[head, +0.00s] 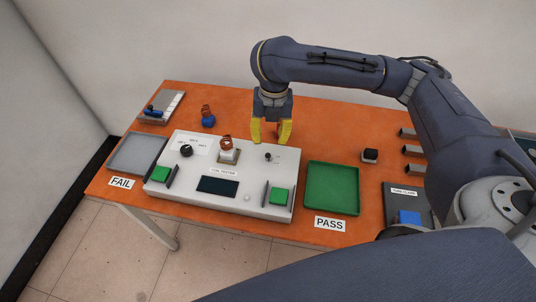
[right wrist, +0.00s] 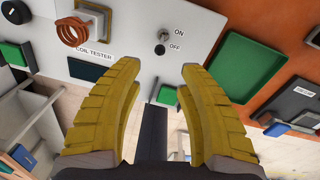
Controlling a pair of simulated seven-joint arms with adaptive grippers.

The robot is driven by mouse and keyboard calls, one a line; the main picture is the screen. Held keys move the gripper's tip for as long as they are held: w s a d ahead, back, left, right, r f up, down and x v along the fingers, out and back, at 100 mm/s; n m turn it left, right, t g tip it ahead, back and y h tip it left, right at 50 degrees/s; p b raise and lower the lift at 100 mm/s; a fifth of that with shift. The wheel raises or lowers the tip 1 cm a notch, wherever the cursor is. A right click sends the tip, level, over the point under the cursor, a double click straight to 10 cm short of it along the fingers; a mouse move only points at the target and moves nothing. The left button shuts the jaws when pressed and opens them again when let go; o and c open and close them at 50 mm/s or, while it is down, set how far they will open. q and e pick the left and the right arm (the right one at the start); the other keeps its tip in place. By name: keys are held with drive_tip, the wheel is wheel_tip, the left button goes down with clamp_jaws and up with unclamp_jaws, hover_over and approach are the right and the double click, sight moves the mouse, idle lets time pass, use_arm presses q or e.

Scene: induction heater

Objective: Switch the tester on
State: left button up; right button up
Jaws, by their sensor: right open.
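The coil tester (head: 218,205) is a white box in the middle of the orange table. Its small toggle switch (head: 268,156) is on the right of the top panel. In the right wrist view the switch (right wrist: 161,48) stands beside the ON and OFF labels; I cannot tell which way its lever is set. My right gripper (head: 271,137), with yellow fingers, is open and empty above the tester's back right part. In the right wrist view the switch lies just beyond the gap between the fingertips (right wrist: 160,67). My left gripper is not in view.
A copper coil (head: 226,142) stands on the tester, left of the switch; a black knob (head: 186,151) is further left. Green buttons (head: 279,196) are at the front corners. A green PASS tray (head: 332,209) is to the right, a grey FAIL tray (head: 121,166) to the left.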

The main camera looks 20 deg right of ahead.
sight(268, 154)
drive_tip(key=shift+w+a+f, duration=0.1)
drive_tip(key=shift+f, duration=2.25)
drive_tip(key=shift+a+f, duration=0.1)
drive_tip(key=shift+f, duration=2.2)
clamp_jaws()
